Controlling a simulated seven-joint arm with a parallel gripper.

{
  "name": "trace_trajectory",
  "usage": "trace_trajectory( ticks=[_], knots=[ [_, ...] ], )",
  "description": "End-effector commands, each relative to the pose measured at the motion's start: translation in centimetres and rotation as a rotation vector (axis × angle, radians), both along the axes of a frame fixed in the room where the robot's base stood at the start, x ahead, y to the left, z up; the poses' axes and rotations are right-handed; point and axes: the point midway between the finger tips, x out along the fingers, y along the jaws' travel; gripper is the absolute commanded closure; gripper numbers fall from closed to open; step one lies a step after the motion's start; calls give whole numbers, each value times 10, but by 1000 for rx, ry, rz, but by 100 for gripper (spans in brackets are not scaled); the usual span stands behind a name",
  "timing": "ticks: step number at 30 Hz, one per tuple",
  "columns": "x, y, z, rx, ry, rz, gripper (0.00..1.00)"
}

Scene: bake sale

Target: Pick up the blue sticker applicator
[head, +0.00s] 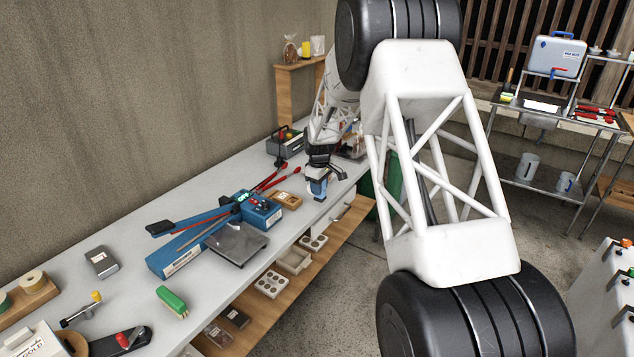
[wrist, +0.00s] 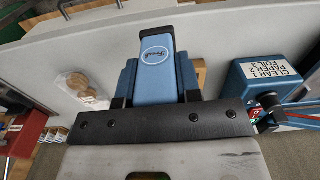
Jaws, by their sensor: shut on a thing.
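The blue sticker applicator (head: 318,187) is at the front edge of the bench in the head view, toward its far end. In the wrist view the applicator (wrist: 154,75) fills the upper middle, with a round white "Fresh" label facing the camera. My gripper (head: 320,168) is shut on it, with dark fingers on both sides of the blue body. Its lower end is hidden in the wrist view, and I cannot tell whether it touches the bench top.
A blue sealer control box (head: 258,209) with red handles and a small wooden box (head: 285,199) stand left of the applicator. A grey toolbox (head: 287,142) is behind it. A wooden shelf (head: 335,233) with several trays runs below the bench (head: 130,235). Open floor lies right.

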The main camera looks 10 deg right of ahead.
Motion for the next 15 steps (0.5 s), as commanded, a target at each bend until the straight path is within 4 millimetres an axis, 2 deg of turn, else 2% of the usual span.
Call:
trace_trajectory(
  ticks=[6, 15],
  knots=[
    [-29, 1, 3, 0, 0, 0, 95],
    [-53, 1, 5, 0, 0, 0, 95]
  ],
)
